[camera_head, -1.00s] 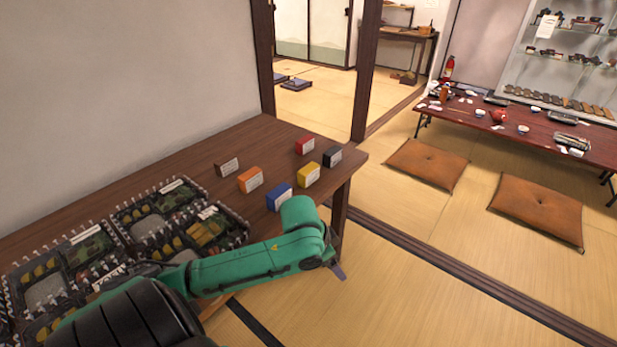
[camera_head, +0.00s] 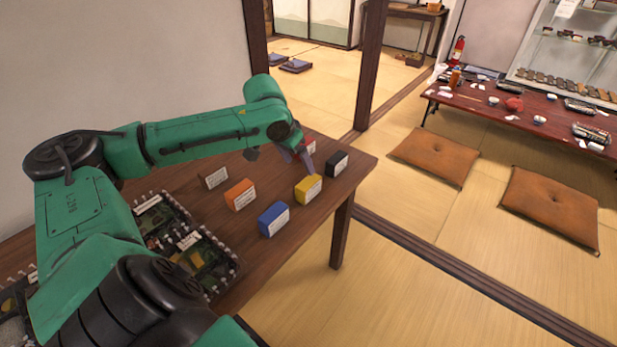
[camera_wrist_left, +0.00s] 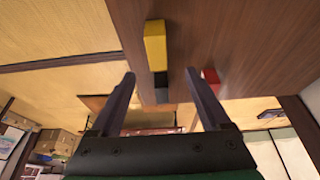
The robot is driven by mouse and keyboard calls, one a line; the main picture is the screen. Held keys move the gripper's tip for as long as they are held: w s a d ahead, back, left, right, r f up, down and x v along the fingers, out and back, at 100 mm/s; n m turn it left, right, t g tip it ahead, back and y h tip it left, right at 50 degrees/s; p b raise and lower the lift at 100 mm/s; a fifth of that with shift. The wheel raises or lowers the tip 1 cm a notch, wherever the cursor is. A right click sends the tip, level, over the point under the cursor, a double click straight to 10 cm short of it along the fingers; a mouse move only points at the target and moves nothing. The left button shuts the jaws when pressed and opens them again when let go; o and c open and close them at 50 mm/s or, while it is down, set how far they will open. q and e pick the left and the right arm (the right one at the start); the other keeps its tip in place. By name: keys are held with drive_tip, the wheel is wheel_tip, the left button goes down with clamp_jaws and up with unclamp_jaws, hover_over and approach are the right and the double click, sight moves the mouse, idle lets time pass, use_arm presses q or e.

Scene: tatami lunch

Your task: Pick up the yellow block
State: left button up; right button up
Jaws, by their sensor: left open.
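The yellow block (camera_head: 308,189) stands on the wooden table near its right end, between the blue block and the black block. My left gripper (camera_head: 306,165) is just above and behind it in the head view, and its fingers are apart. In the left wrist view the open fingers (camera_wrist_left: 160,88) point toward the tabletop. The yellow block (camera_wrist_left: 156,48) shows ahead of them, outside the jaws. The black block (camera_wrist_left: 161,88) appears between the fingertips, farther off. My right gripper is not in view.
A blue block (camera_head: 273,219), an orange block (camera_head: 240,195), a brown block (camera_head: 213,178) and a black block (camera_head: 337,164) stand nearby. A red block (camera_head: 309,143) is partly hidden by my gripper.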

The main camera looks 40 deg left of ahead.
sight(307, 183)
use_arm(q)
drive_tip(key=f, duration=0.1)
drive_tip(key=d+f, duration=0.1)
drive_tip(key=f, duration=0.1)
drive_tip(key=shift+w+d+f, duration=0.15)
drive_tip(key=shift+w+d, duration=0.05)
drive_tip(key=shift+d, duration=0.05)
drive_tip(key=shift+w+a+f, duration=0.15)
drive_tip(key=shift+w+f, duration=0.1)
drive_tip(key=shift+f, duration=0.25)
drive_tip(key=shift+w+a+f, duration=0.1)
drive_tip(key=shift+w+f, duration=0.15)
drive_tip(key=shift+f, duration=0.2)
drive_tip(key=x, duration=0.5)
drive_tip(key=shift+a+f, duration=0.15)
drive_tip(key=shift+f, duration=0.1)
drive_tip(key=shift+w+a+f, duration=0.1)
drive_tip(key=shift+w+f, duration=0.2)
drive_tip(key=shift+f, duration=0.1)
drive_tip(key=c, duration=0.9)
clamp_jaws()
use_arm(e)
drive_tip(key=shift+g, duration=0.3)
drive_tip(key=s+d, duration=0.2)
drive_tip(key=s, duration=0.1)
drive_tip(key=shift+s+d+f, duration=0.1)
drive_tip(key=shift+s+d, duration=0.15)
